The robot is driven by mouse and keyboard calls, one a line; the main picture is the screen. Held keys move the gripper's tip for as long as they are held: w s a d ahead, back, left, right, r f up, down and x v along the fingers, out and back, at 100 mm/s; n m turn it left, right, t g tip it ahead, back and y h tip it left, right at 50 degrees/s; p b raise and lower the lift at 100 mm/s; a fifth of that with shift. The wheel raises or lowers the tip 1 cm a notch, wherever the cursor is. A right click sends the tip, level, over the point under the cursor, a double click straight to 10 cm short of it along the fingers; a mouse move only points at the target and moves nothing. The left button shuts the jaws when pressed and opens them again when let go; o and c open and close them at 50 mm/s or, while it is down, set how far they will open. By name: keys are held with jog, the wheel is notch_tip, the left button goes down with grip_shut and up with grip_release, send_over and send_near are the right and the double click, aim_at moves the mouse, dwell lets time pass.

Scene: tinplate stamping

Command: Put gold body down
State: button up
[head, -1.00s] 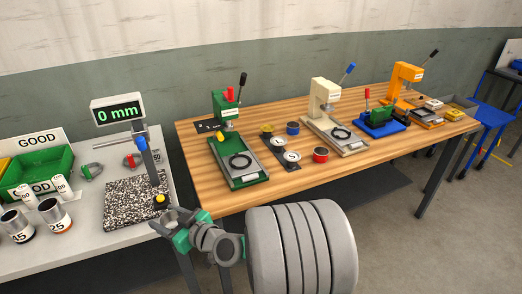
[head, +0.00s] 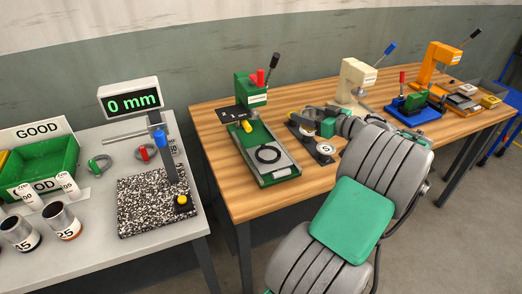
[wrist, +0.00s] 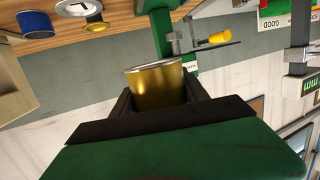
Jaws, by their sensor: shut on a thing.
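The gold body (wrist: 158,86) is an open gold cylinder with a silvery rim. In the wrist view it stands between the dark fingers of my gripper (wrist: 160,100), which is shut on it. The lower part of the body is hidden by the fingers. In the head view my gripper (head: 312,119) is over the wooden table, at the black tray (head: 300,138) between the green press and the cream press. The body is too small and covered there to make out clearly.
The green press (head: 252,92) stands left of my gripper, the cream press (head: 355,78) to the right. A disc (head: 325,148) lies on the tray's near end. The grey table (head: 95,240) bears a height gauge (head: 158,150) and a green bin (head: 40,165).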

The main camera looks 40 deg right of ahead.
jog(key=w+a+f+p, duration=0.2)
jog(key=w+a+f, duration=0.3)
jog(key=w+a, duration=0.15)
send_over(263, 151)
notch_tip(263, 151, down, 5)
jog(key=shift+r+p, duration=0.1)
jog(key=shift+p, duration=0.25)
notch_tip(263, 151, down, 3)
jog(key=shift+r+p, duration=0.1)
jog(key=shift+p, duration=0.3)
jog(key=shift+c, duration=1.4)
jog(key=shift+f+b, duration=0.4)
jog(key=o, duration=1.6)
jog(key=shift+r, duration=0.1)
